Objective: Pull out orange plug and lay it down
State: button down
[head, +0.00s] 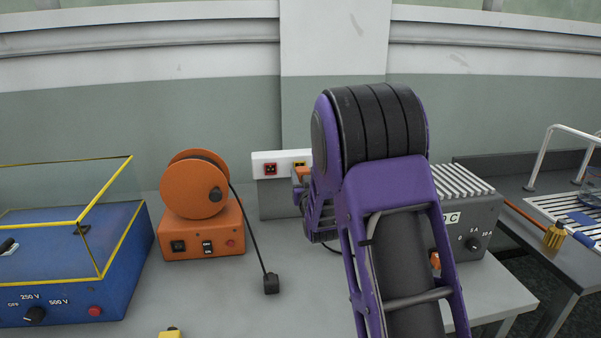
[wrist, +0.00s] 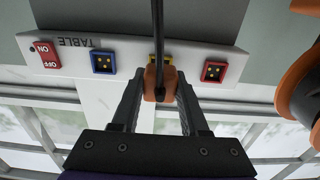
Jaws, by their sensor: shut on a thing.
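The orange plug (wrist: 152,88) is between the fingers of my gripper (wrist: 160,98) in the wrist view, with its dark cable running toward the top of the picture. It covers most of the yellow socket (wrist: 152,57) on the white socket strip (wrist: 200,58). I cannot tell whether its pins are in the socket. In the head view the plug (head: 301,173) shows as a small orange piece just below the yellow socket (head: 299,164). My arm hides the right part of the strip there.
The strip also has a red socket (head: 270,169) and, in the wrist view, a blue socket (wrist: 103,63) and a red switch (wrist: 46,59). An orange cable reel (head: 200,200) has a black plug (head: 271,284) on the grey table. Bare table lies front centre.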

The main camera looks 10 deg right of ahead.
jog(key=shift+s, duration=1.95)
